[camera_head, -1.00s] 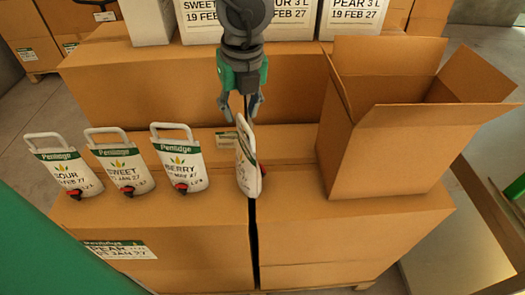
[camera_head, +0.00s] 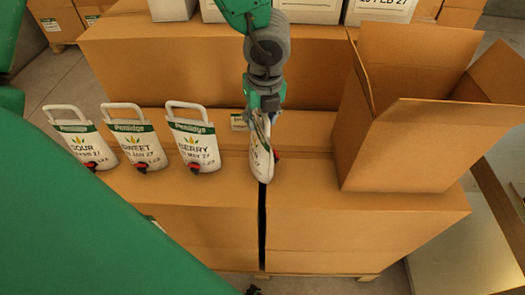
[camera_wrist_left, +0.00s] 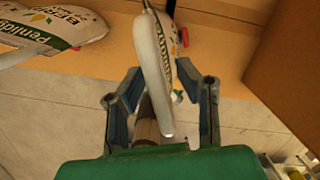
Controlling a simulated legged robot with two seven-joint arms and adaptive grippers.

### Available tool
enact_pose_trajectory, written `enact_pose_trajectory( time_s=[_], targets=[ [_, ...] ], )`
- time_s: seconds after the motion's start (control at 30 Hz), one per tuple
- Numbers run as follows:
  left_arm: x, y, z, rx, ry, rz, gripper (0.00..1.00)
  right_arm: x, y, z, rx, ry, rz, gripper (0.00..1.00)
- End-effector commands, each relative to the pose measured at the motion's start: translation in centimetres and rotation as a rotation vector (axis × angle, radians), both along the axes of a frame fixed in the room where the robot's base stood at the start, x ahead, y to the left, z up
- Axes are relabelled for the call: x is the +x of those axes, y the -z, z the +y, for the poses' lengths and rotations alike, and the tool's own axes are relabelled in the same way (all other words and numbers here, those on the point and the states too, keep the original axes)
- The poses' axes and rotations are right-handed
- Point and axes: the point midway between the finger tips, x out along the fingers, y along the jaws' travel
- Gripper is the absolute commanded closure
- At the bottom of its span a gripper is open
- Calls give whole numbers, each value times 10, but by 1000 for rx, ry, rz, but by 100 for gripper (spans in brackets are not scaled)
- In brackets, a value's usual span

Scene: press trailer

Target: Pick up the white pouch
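A white pouch (camera_head: 261,155) with a handle, green band and red tap stands edge-on at the right end of a row on the cardboard boxes. My left gripper (camera_head: 265,108) is over its top, hiding part of the handle. In the left wrist view the pouch (camera_wrist_left: 160,55) reaches between the two fingers of the gripper (camera_wrist_left: 163,100). The fingers are spread, with a gap on each side of the pouch. Three similar pouches marked SOUR (camera_head: 85,142), SWEET (camera_head: 137,142) and BERRY (camera_head: 195,145) stand to the left. I see no right gripper.
An open, tall cardboard box (camera_head: 385,150) with raised flaps stands just right of the pouch. Higher cardboard boxes (camera_head: 170,65) run behind the row, with white cartons (camera_head: 380,10) on top. A dark gap splits the boxes below the pouch.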

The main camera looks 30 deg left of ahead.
Motion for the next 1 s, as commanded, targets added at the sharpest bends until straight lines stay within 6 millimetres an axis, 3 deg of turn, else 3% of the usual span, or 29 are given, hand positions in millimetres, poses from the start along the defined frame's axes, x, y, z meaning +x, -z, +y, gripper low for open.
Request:
enact_pose_trajectory(
  time_s=[0.17,0.43,0.53,1.0],
  targets=[
    [3,22,3,2,1,2,71,0,-1,0,0,0,0,60],
    [3,25,3,1,0,-1,71,0,-1,0,0,0,0,60],
    [3,25,3,1,0,-1,100,0,-1,0,0,0,0,60],
    [5,21,3,-1,-1,-3,100,0,-1,0,0,0,0,60]
  ],
)
